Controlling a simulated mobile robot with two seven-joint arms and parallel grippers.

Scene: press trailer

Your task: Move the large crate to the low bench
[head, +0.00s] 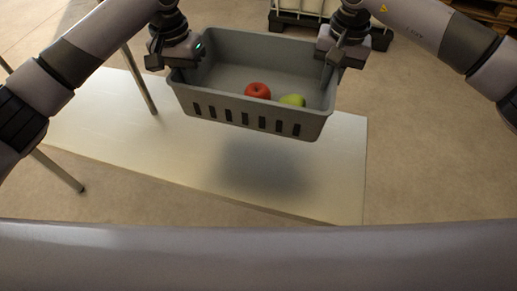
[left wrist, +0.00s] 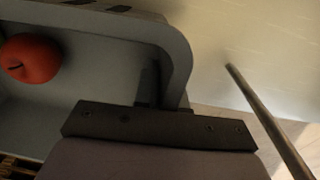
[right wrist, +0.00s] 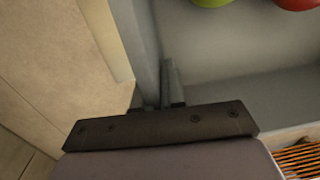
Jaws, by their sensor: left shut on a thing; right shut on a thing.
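The large grey crate (head: 225,104) hangs in the air over the low bench (head: 120,125), with its shadow on the bench top below. A red apple (head: 257,90) and a green apple (head: 292,100) lie inside it. My left gripper (head: 175,60) is shut on the crate's left end wall; the left wrist view shows the wall (left wrist: 178,55) at the fingers. My right gripper (head: 335,62) is shut on the right end wall, which also shows in the right wrist view (right wrist: 138,45). The crate looks roughly level. The fingertips are partly hidden.
Thin metal legs (head: 140,80) of another piece of furniture stand at the left, close by the bench. A white container on a dark pallet (head: 300,14) stands at the back, with wooden pallets at the far right. The floor at the right is clear.

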